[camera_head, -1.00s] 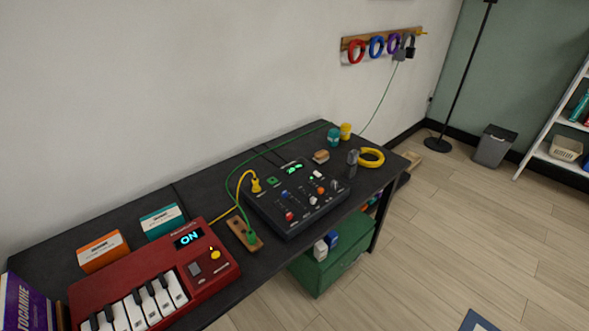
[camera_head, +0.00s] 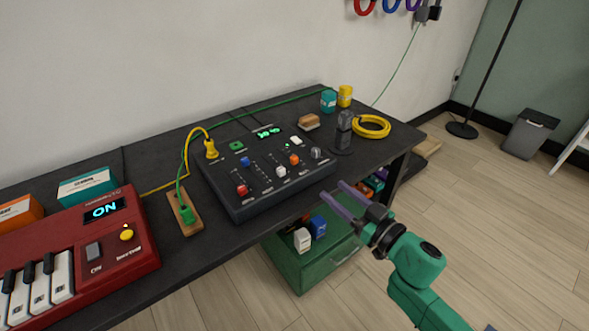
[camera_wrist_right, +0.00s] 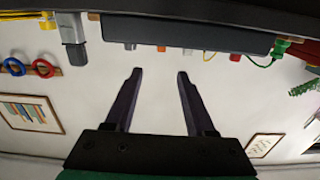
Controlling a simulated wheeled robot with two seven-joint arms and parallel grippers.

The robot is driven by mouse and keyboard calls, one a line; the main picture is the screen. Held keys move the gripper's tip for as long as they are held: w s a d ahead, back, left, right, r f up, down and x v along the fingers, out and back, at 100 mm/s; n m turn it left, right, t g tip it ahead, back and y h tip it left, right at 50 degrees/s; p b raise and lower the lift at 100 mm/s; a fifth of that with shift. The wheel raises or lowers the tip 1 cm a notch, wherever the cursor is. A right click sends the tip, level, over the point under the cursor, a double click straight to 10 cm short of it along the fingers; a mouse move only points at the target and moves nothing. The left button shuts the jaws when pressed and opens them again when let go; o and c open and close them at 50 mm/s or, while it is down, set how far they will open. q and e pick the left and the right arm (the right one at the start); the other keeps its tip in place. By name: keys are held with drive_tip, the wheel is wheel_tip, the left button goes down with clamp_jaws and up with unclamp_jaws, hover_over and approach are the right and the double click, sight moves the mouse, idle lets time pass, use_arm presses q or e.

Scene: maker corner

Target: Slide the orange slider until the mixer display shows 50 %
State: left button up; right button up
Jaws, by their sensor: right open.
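The dark mixer (camera_head: 285,190) stands on the black table, with a small display (camera_head: 266,132) showing green characters too small to read surely. The orange slider (camera_head: 294,159) is on its panel, right of and above a white slider (camera_head: 281,171). A red slider (camera_head: 242,190) and a blue one (camera_head: 245,161) are further left. My right gripper (camera_head: 334,191) is open and empty, in front of the mixer's right front corner, apart from it. In the wrist view, the orange cap (camera_wrist_right: 161,49) shows beyond the open fingers (camera_wrist_right: 160,73). My left gripper is out of view.
A red keyboard (camera_head: 100,250) lies left.

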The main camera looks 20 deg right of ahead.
sight(296, 160)
drive_tip(key=x, duration=1.4)
drive_tip(key=shift+a+r, duration=0.2)
drive_tip(key=shift+r, duration=0.05)
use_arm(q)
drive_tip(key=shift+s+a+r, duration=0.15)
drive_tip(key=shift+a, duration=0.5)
use_arm(e)
clamp_jaws()
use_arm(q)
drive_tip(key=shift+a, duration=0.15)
